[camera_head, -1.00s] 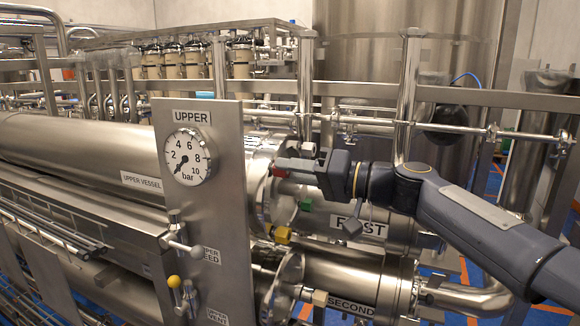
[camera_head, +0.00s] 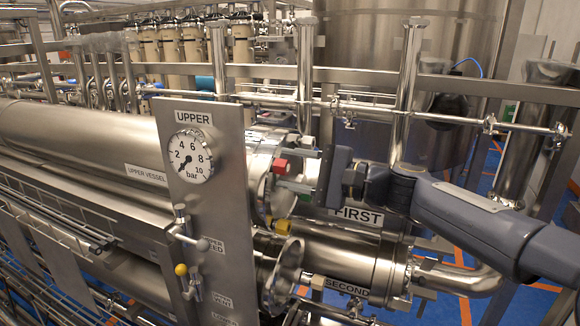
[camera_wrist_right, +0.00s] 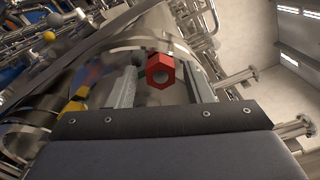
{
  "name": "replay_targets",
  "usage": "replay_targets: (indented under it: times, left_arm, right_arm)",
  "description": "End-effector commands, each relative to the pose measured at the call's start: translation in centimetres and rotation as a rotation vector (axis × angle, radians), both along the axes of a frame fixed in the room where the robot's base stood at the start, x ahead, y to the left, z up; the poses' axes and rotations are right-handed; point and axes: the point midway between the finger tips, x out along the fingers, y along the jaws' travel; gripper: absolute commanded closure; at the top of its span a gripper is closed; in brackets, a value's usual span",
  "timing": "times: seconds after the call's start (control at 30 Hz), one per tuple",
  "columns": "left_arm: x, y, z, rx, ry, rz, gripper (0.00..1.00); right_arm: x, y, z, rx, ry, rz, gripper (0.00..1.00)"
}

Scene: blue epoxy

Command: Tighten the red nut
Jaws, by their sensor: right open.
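The red nut (camera_head: 280,166) sits on the end of the upper vessel, right of the gauge panel. In the right wrist view it is a red hexagon (camera_wrist_right: 160,60) with a grey round centre, facing the camera. My right gripper (camera_head: 297,170) is open and empty, its fingers pointing left at the nut, one above and one below its level. In the right wrist view the open fingers (camera_wrist_right: 161,80) stand on either side of the nut, with a gap on both sides. How far the fingertips reach along the nut is hard to tell. My left gripper is not in view.
A green fitting (camera_head: 305,197) and a yellow fitting (camera_head: 282,227) sit below the red nut around the vessel end. The gauge panel (camera_head: 228,190) stands close on the left. A horizontal rail (camera_head: 370,106) runs behind and above the gripper.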

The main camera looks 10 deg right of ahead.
Motion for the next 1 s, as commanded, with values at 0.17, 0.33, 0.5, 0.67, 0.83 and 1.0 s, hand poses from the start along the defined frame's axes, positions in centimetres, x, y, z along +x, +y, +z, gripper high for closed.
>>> replay_targets:
  times: [0.17,0.33,0.5,0.67,0.83,1.0]
  left_arm:
    - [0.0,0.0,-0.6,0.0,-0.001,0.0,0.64]
    - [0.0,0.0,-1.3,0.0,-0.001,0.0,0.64]
    - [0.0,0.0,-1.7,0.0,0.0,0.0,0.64]
    - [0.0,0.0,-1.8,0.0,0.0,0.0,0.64]
    - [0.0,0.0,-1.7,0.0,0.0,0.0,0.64]
    - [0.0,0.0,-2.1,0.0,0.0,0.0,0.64]
  right_arm:
    - [-0.8,-1.4,-0.1,0.0,-0.002,-0.005,0.54]
    - [-2.0,-3.1,-0.1,-0.001,-0.003,-0.004,0.54]
    - [-3.0,-4.5,-0.1,-0.002,-0.002,-0.003,0.54]
    - [-3.4,-5.0,0.0,-0.001,-0.002,-0.001,0.54]
    - [-3.3,-5.0,0.0,-0.001,-0.001,-0.001,0.54]
    - [-3.6,-5.5,-0.1,-0.001,-0.003,-0.004,0.54]
